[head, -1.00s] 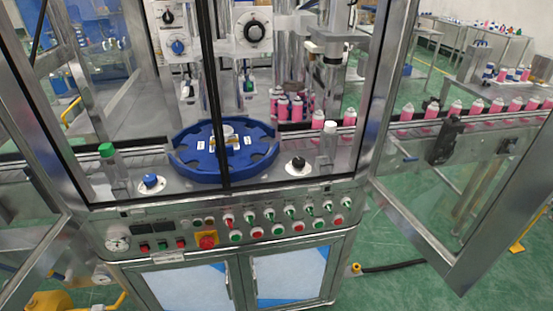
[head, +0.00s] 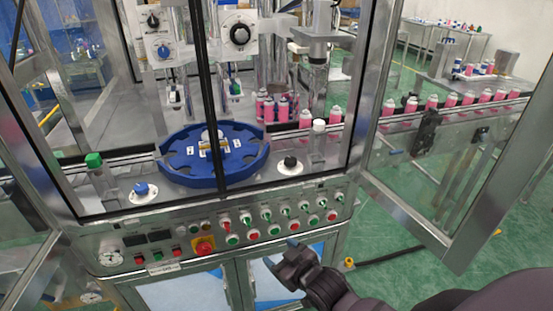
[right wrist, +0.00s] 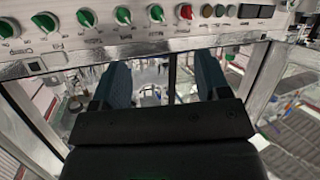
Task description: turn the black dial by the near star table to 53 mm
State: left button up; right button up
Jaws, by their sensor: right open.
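The black dial (head: 290,162) sits on a round white plate on the machine deck, right of the blue star table (head: 217,182). It is too small in the head view for its scale to be read. My right gripper (head: 279,252) is in front of the lower cabinet, below the button panel and well below the dial. In the right wrist view its two fingers (right wrist: 160,85) are spread apart with nothing between them. My left gripper is in neither view.
A blue dial (head: 141,190) sits left of the star table. The button panel (head: 215,233) runs along the front. An open glass door (head: 440,190) stands at the right. Pink cans (head: 467,98) line the conveyor.

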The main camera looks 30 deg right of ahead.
jog(key=w+r+n, duration=0.1)
jog(key=w+r, duration=0.3)
jog(key=w, duration=0.4)
jog(key=w+a+r+n+y+b, duration=0.1)
jog(key=w+r, duration=0.3)
jog(key=w, duration=0.4)
jog(key=w+a+r+y, duration=0.1)
jog(key=w+r, duration=0.3)
jog(key=w, duration=0.4)
jog(key=shift+w+r+n+g, duration=0.3)
jog(key=shift+w+n+g, duration=0.05)
jog(key=shift+n+g, duration=0.05)
jog(key=w+d+r+m+g+h+b, duration=0.1)
jog(key=w+d+r+m+g+h, duration=0.15)
jog(key=w+d+r, duration=0.45)
jog(key=m+g, duration=1.1)
send_over(291, 159)
jog(key=f, duration=0.2)
jog(key=shift+h, duration=0.45)
notch_tip(291, 159, down, 10)
jog(key=shift+r+b, duration=0.1)
jog(key=shift+b, duration=0.55)
